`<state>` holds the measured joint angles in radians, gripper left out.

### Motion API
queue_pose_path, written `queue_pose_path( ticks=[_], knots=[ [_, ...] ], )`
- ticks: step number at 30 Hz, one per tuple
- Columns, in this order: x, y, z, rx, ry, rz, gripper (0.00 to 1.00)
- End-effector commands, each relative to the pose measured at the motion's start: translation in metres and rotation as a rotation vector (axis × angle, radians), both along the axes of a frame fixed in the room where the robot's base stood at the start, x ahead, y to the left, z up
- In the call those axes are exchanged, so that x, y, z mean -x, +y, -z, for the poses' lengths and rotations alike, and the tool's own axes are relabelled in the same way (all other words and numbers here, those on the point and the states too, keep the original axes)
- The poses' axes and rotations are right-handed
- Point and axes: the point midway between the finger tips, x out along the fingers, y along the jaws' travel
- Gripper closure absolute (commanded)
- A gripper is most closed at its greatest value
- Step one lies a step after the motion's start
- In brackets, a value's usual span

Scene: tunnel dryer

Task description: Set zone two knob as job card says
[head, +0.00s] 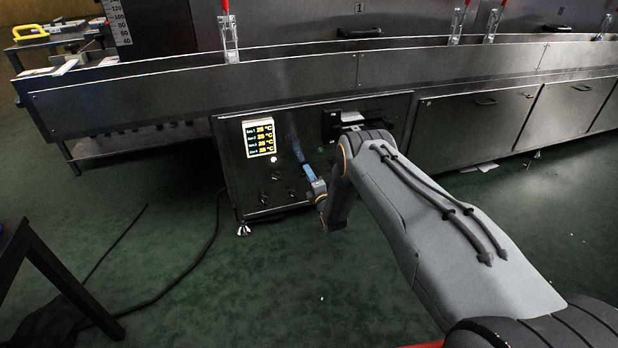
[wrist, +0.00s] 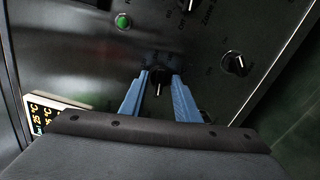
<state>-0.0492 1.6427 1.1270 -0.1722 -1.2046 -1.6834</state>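My gripper (head: 299,155) reaches the control panel (head: 233,165) under the dryer. In the wrist view its two blue fingers (wrist: 160,85) stand apart, one on each side of a black knob (wrist: 158,77) with a white pointer line. Contact with the knob cannot be made out. The pointer runs nearly up and down in that picture. Another black knob (wrist: 235,63) is to the right, and one more (wrist: 187,14) is at the top edge. Their zone labels are mostly cut off or too small to read. No job card can be read.
A lit display (head: 259,137) with several temperature rows is on the panel; it shows partly in the wrist view (wrist: 45,115). A green button (wrist: 122,21) is up and left of the knob. A black cable (head: 190,262) lies on the green floor. A dark table (head: 25,245) stands at left.

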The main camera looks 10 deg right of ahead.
Motion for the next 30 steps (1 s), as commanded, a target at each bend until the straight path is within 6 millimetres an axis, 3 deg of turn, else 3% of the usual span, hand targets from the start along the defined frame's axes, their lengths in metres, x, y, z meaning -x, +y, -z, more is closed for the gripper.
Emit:
queue_pose_path(
  ticks=[6, 11, 20, 30],
  knots=[
    [0.0, 0.0001, -0.0001, 0.0, 0.0, 0.0, 0.73],
    [0.0, 0.0001, -0.0001, 0.0, 0.001, 0.0, 0.97],
    [0.0001, 0.0, 0.0002, -0.038, 0.009, 0.0, 0.97],
    [0.0001, 0.0, 0.0006, -0.256, 0.056, 0.0, 0.97]
  ],
)
